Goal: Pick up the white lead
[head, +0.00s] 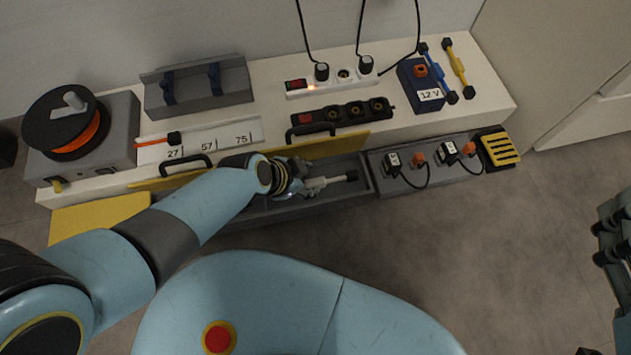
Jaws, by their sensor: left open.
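The white lead (326,183) lies in the open grey drawer (362,187) at the front of the bench, in the middle of the head view. Its dark end plug (351,175) points right. Its left part is hidden by my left gripper (298,187). My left gripper is open and reaches down into the drawer at the lead's left part. I cannot tell whether the fingers touch the lead. My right gripper (612,240) shows only in part at the right edge, far from the lead.
A blue lead (433,70), a yellow lead (458,68) and a 12 V box (420,88) stand on the bench. A cable reel (62,115) is left.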

